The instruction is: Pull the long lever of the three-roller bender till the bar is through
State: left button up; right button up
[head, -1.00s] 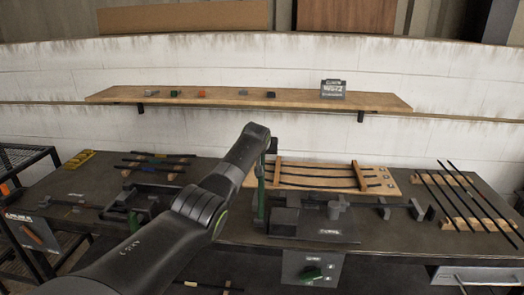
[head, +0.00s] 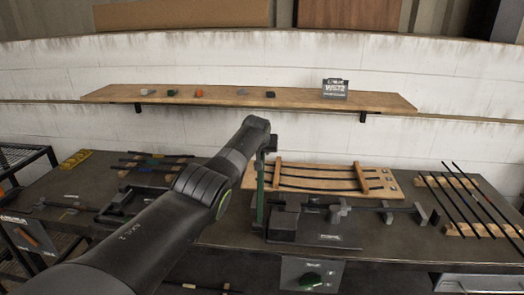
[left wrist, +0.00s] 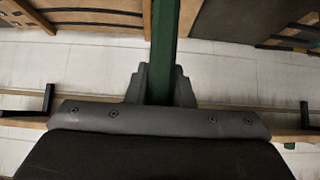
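The three-roller bender (head: 318,230) sits on the workbench, a dark grey block with a round knob-like part on top. Its long green lever (head: 260,200) stands nearly upright at the block's left side. My left gripper (head: 266,148) is at the lever's upper end; in the left wrist view the green lever (left wrist: 165,35) runs between the two grey fingers (left wrist: 160,88), which appear closed on it. A dark bar (head: 375,208) lies level at the bender's right, reaching a small stand. The rollers cannot be made out. My right gripper is not in view.
A wooden board with curved rods (head: 320,178) lies behind the bender. Several straight rods (head: 470,205) rest on wooden blocks at the right. Another dark fixture (head: 130,200) stands at the left, partly behind my arm. A wooden shelf (head: 225,97) spans the wall.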

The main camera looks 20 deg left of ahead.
pick_arm(q)
jog(key=o, duration=0.4)
jog(key=shift+w+f, duration=0.1)
jog(key=shift+w, duration=0.1)
jog(key=shift+s+r, duration=0.2)
jog(key=shift+r, duration=0.1)
jog(key=shift+s+d+r+p, duration=0.1)
jog(key=shift+s+r+p, duration=0.15)
jog(key=shift+r+p, duration=0.1)
jog(key=shift+v, duration=0.8)
jog(key=shift+s+r, duration=0.2)
jog(key=shift+s, duration=0.1)
jog(key=b+v, duration=0.4)
jog(key=v, duration=0.9)
jog(key=shift+s+r, duration=0.15)
jog(key=shift+s, duration=0.05)
jog(key=shift+d, duration=0.1)
